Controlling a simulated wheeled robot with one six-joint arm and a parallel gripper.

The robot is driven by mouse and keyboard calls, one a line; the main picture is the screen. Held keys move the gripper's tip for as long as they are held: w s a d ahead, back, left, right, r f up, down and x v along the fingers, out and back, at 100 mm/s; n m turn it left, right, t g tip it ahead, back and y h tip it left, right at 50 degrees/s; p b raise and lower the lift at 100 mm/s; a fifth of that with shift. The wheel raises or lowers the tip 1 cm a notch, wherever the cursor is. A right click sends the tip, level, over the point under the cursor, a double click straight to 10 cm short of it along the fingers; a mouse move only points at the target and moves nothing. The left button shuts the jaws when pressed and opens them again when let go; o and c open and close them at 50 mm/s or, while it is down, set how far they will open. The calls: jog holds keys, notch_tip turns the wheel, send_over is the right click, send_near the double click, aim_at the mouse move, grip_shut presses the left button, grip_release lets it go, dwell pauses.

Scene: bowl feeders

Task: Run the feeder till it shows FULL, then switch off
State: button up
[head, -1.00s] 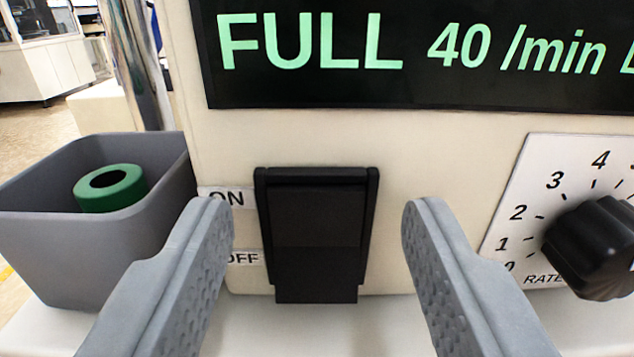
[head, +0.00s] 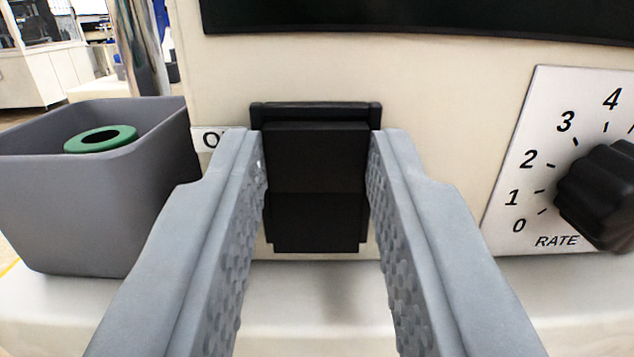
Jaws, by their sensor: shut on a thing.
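The black rocker switch (head: 316,215) is on the cream front of the feeder (head: 455,110). Its lower half appears to stand out. My gripper (head: 317,142) is shut on the switch, one finger at each side of it. The left finger covers most of the ON label (head: 208,139) and all of the OFF label. Only the blank lower strip of the dark display (head: 420,18) is in view at the top, so its text is out of the picture now.
The black RATE knob (head: 600,195) is on a white scale plate to the right. A grey bin (head: 90,215) with a green ring (head: 100,139) in it stands at the left, beside the feeder. A pale ledge (head: 318,335) runs below the switch.

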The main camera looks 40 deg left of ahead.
jog(key=shift+f+t+y, duration=0.4)
jog(key=shift+t+y, duration=0.4)
jog(key=shift+t, duration=0.4)
jog(key=shift+c, duration=0.2)
jog(key=o, duration=1)
jog(key=shift+s+d, duration=0.1)
jog(key=v, duration=1.7)
jog(key=shift+f, duration=0.15)
